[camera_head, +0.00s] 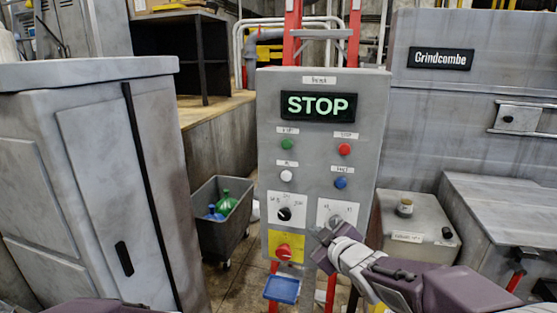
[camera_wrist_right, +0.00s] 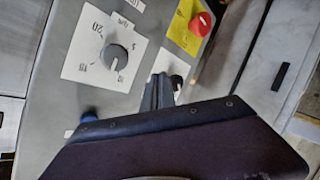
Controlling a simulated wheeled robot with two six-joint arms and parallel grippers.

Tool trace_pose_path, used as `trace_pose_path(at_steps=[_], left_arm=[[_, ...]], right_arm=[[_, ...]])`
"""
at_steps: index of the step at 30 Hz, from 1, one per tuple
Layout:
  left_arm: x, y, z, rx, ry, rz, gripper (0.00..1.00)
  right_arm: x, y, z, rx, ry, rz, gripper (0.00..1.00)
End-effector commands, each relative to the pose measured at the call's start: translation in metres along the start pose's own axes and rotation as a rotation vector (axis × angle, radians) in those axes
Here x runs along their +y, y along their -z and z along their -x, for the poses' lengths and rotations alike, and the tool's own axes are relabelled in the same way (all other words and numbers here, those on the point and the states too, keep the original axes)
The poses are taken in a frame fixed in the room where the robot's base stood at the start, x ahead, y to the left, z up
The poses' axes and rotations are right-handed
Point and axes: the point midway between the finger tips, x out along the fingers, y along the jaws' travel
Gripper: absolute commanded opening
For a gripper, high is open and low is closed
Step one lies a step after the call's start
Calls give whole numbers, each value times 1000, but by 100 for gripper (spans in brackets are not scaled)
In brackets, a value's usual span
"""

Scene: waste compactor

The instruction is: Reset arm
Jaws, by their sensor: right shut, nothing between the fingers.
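My right gripper (camera_head: 322,246) is shut and empty, in front of the lower right of the grey control panel (camera_head: 268,150). In the right wrist view its closed fingers (camera_wrist_right: 158,92) point toward the panel. The grey dial knob (camera_head: 336,220) on a white plate is just above the gripper in the head view, and it shows clear of the fingers in the wrist view (camera_wrist_right: 116,57). I cannot tell how close the fingertips are to the panel. My left gripper is out of view; only a purple part of that arm (camera_head: 100,306) shows at the bottom.
The panel has a green-lettered STOP display (camera_head: 318,106), several buttons, a black knob (camera_head: 285,214) and a red knob (camera_head: 284,250) on yellow. A grey cabinet (camera_head: 90,170) stands left, a wheeled bin (camera_head: 222,234) behind it, and the Grindcombe machine (camera_head: 430,110) right.

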Motion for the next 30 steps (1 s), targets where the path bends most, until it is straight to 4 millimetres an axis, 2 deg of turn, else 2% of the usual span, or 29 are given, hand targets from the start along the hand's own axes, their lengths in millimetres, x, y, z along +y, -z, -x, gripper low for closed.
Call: trace_pose_path(at_steps=[1, 3, 5, 6, 9, 12, 16, 30], left_arm=[[0, 0, -2, 0, 0, 0, 60], [0, 0, -2, 0, 0, 0, 60], [0, 0, -2, 0, 0, 0, 60], [0, 0, -3, 0, 0, 0, 60], [0, 0, -2, 0, 0, 0, 60], [0, 0, -2, 0, 0, 0, 60], [0, 0, -2, 0, 0, 0, 60], [0, 0, -2, 0, 0, 0, 60]], right_arm=[[-13, -44, 6, -129, 20, -91, 0], [-36, -103, 24, -325, 51, -237, 0], [-62, -147, 46, -491, 82, -361, 0], [-80, -172, 63, -597, 101, -441, 0], [-125, -213, 108, -830, 150, -610, 0], [-157, -231, 143, -1000, 186, -732, 0], [-175, -237, 168, -1119, 205, -816, 0], [-176, -237, 169, -1132, 202, -826, 0]])
